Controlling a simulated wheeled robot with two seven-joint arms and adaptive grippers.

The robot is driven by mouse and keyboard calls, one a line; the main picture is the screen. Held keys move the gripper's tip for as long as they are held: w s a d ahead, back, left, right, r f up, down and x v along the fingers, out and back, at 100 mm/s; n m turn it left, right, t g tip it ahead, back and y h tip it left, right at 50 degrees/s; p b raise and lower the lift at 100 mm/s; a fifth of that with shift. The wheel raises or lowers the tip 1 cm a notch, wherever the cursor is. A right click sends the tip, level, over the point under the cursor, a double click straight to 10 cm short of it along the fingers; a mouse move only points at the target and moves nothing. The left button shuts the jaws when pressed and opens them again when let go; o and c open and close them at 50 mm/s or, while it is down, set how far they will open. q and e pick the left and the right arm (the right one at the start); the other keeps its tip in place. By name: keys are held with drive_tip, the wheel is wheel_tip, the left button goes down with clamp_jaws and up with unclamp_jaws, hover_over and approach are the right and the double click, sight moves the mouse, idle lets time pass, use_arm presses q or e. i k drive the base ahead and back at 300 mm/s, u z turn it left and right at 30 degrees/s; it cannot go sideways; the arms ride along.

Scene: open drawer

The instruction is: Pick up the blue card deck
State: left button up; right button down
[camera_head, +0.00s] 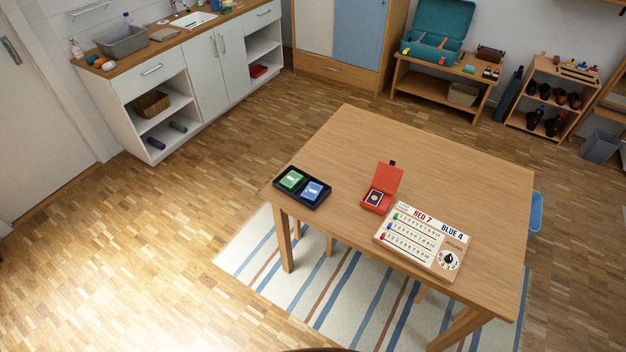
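The blue card deck (312,190) lies in the right compartment of a black tray (322,204) at the left corner of the wooden table (350,130). A green card deck (291,179) lies in the left compartment of the same tray. Neither of my grippers shows in the head view, so their state cannot be seen.
A red box (384,180) with a raised lid stands right of the tray. A score board (420,240) lies at the near edge. The table's far half is bare. A striped rug (330,290) lies underneath. Open floor (130,250) is at left.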

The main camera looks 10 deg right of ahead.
sight(310, 194)
drive_tip(key=z, duration=0.5)
drive_tip(key=i, duration=0.85)
drive_tip(key=z, duration=0.65)
